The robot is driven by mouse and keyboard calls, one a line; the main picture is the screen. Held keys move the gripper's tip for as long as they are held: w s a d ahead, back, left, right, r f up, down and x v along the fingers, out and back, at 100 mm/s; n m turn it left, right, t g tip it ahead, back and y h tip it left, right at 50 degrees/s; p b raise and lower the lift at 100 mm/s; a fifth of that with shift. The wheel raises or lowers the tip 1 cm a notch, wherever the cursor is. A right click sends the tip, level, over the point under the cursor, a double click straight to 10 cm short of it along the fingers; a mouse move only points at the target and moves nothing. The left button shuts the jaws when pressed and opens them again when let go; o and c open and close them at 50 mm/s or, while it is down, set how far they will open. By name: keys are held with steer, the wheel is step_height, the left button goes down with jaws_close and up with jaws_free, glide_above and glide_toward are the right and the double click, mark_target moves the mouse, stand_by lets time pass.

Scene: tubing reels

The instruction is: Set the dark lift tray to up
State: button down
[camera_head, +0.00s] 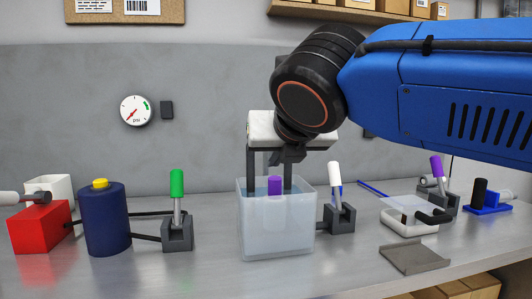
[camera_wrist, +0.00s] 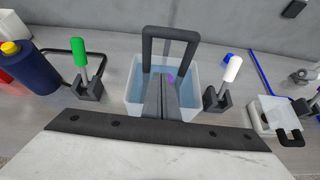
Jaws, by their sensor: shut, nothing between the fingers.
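The dark lift tray shows mainly as a tall black inverted-U handle (camera_wrist: 170,35), upright in a translucent tank (camera_head: 250,228). In the head view its two black posts (camera_head: 251,170) rise above the rim, and my gripper's pale body hides the top. The tray's lower part cannot be made out through the cloudy wall. My gripper (camera_head: 272,166) points down over the tank, fingers together and empty. In the wrist view the fingertips (camera_wrist: 163,80) are at the tank, in front of the handle; whether they touch it is unclear. A purple piece (camera_head: 275,186) shows just below them.
A green-handled lever (camera_head: 177,184) stands left of the tank and a white-handled lever (camera_head: 334,174) close to its right. A navy cylinder (camera_head: 106,225) and red block (camera_head: 38,230) are far left. A grey plate (camera_head: 411,257) lies front right. A gauge (camera_head: 135,110) hangs on the wall.

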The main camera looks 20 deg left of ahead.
steer(key=a+x, duration=0.1)
steer(key=x, duration=0.9)
step_height(320, 180, up, 4)
steer(key=shift+w+r, duration=0.15)
steer(key=shift+w, duration=0.05)
